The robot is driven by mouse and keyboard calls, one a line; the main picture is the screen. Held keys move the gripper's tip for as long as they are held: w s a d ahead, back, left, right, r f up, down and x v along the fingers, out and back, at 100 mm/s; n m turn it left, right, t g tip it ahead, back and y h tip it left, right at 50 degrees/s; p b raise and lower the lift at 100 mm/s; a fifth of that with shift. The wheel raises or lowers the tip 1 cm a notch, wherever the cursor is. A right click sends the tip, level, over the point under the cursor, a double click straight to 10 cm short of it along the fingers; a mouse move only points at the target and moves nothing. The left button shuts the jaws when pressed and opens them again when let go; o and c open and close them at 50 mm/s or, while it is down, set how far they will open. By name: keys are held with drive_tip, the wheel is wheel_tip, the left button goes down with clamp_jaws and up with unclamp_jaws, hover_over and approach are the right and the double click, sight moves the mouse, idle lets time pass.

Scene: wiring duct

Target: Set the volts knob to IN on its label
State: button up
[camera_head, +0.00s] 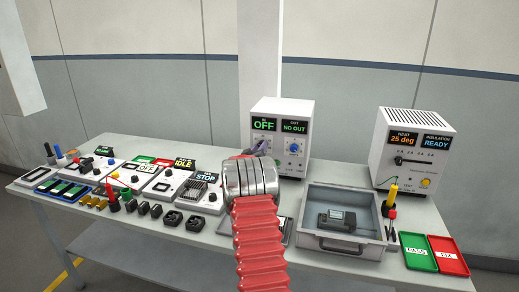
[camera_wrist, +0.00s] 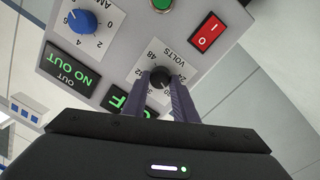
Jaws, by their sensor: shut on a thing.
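The white power supply (camera_head: 300,165) stands on the bench, its displays reading OFF and NO OUT. In the wrist view its panel appears turned round. The dark volts knob (camera_wrist: 159,79) sits on a pale label (camera_wrist: 152,58) with VOLTS and several numbers around it. My gripper (camera_wrist: 160,80) has its two fingers on either side of the knob, shut on it. The knob's pointer is not clear, and I cannot make out IN on the label. In the head view my gripper (camera_head: 262,147) is at the panel's left side and hides the knob.
Beside the volts knob are a blue amps knob (camera_wrist: 82,21), a red switch (camera_wrist: 207,33) and a green button (camera_wrist: 162,4). A grey open drawer (camera_head: 345,242) and another white instrument (camera_head: 412,150) stand to the right. Several small panels and connectors fill the bench's left side.

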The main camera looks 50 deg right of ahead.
drive_tip(key=shift+s+d+f+n, duration=0.1)
drive_tip(key=shift+f+n, duration=0.1)
drive_tip(key=shift+n, duration=1.55)
drive_tip(key=shift+s+f+n, duration=0.1)
drive_tip(key=shift+f+n, duration=0.15)
drive_tip(key=shift+n, duration=1.45)
drive_tip(key=shift+s+d+f+n, duration=0.1)
drive_tip(key=shift+f+n, duration=0.1)
drive_tip(key=shift+n, duration=1.55)
drive_tip(key=o, duration=1)
drive_tip(key=shift+w+a+r+t, duration=0.1)
drive_tip(key=shift+r+t, duration=0.05)
drive_tip(key=shift+t, duration=0.15)
drive_tip(key=shift+o, duration=0.2)
drive_tip(key=shift+r, duration=0.15)
drive_tip(key=shift+w+r, duration=0.1)
